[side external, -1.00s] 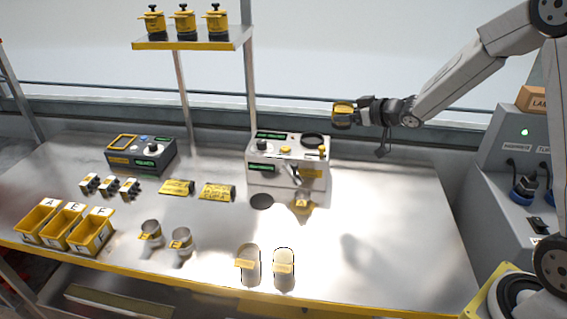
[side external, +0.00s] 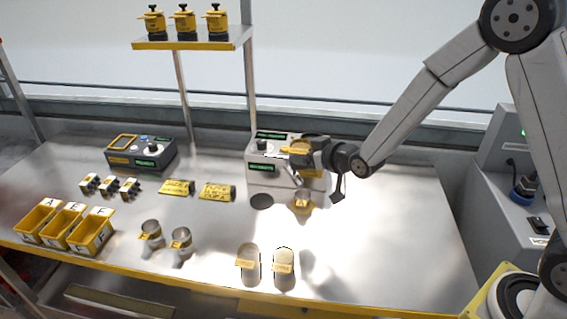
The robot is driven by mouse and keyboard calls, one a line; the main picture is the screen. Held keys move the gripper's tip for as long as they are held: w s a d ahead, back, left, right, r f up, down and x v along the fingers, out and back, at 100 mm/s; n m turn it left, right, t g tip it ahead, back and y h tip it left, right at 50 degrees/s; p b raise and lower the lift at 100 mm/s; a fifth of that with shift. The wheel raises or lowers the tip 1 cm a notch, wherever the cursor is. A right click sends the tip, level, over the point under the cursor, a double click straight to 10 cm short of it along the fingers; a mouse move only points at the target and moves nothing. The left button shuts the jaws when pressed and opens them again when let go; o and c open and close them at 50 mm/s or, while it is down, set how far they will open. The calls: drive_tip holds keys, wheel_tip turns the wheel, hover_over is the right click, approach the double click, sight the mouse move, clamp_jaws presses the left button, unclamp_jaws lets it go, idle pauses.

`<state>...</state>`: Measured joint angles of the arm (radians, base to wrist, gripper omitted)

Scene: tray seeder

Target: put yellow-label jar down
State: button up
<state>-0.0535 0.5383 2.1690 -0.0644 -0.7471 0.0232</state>
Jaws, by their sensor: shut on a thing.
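My gripper (side external: 318,153) is shut on the yellow-label jar (side external: 300,150). It holds the jar in the air, in front of the right part of the white seeder machine (side external: 262,170) in this view. The jar hides part of the machine's top. A small metal cup with a yellow tag (side external: 303,203) stands on the table below, in front of the machine. A dark round disc (side external: 262,201) lies flat on the table left of that cup.
Two pale jars with yellow labels (side external: 248,262) (side external: 284,266) stand near the table's front edge. Two metal cups (side external: 151,232) (side external: 181,240), yellow bins (side external: 90,232) and flat yellow packets (side external: 216,192) are to the left. The table's right part (side external: 410,220) is clear.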

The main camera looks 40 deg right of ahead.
drive_tip(key=s+a+f+m+h, duration=0.2)
drive_tip(key=s+a+f, duration=0.5)
drive_tip(key=a, duration=0.1)
drive_tip(key=s+a+f+m+h, duration=0.1)
drive_tip(key=s+f+m+h, duration=0.1)
drive_tip(key=s, duration=0.9)
drive_tip(key=shift+f+h, duration=0.5)
drive_tip(key=shift+f, duration=0.45)
drive_tip(key=shift+a, duration=0.1)
drive_tip(key=shift+w+f, duration=0.1)
drive_tip(key=shift+f, duration=2.15)
drive_tip(key=shift+f, duration=0.1)
drive_tip(key=shift+f, duration=1.65)
drive_tip(key=shift+f, duration=0.1)
